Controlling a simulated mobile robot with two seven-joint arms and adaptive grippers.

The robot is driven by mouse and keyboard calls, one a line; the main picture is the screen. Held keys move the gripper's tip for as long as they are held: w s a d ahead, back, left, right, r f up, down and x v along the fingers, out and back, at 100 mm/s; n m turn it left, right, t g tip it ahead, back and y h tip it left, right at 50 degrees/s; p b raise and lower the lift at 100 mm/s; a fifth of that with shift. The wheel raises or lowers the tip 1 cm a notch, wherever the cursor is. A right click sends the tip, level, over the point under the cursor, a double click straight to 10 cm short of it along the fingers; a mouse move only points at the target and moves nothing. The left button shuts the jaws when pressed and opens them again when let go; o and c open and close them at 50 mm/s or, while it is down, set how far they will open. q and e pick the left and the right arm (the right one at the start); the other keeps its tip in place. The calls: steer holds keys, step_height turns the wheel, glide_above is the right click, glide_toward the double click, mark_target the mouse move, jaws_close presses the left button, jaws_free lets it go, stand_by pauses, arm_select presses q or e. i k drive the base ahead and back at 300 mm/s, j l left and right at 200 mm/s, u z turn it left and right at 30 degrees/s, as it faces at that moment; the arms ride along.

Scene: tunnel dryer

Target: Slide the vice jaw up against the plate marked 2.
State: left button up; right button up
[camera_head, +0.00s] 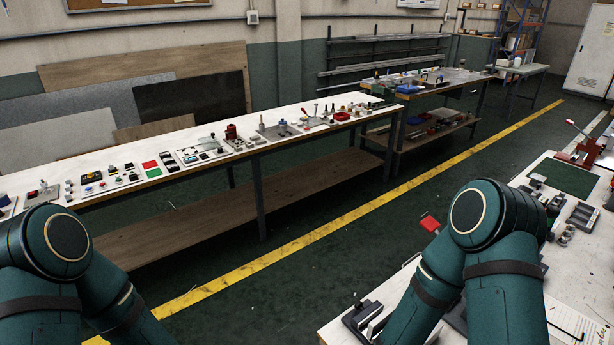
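I cannot pick out the vice jaw or a plate marked 2 with certainty. A small dark fixture with a pale metal block (365,317) sits at the near left corner of the right-hand white bench (338,331); it may be a vice, but no number is readable on it. My two green arms show in the lower part of the head view, the left one at the lower left and the right one over the right-hand bench. Both grippers are out of view. My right arm hides part of that bench.
A long white bench (120,168) with many small fixtures runs along the wall. The right-hand bench also holds a green mat (565,176), a red-handled press (584,152) and grey blocks (582,215). Open floor with a yellow line (300,245) lies between the benches.

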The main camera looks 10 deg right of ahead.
mark_target(367, 313)
steer(key=i+j, duration=0.3)
steer(key=j, duration=0.15)
steer(key=i+j, duration=0.65)
steer(key=j, duration=0.2)
steer(key=i+j+z, duration=0.2)
steer(key=j+z, duration=0.15)
steer(key=i+j+z, duration=0.15)
steer(key=j+z, duration=0.2)
steer(key=z, duration=1.6)
steer(key=i+l+z, duration=0.2)
steer(key=z, duration=0.15)
steer(key=i+l+z, duration=0.1)
steer(key=i+z, duration=0.3)
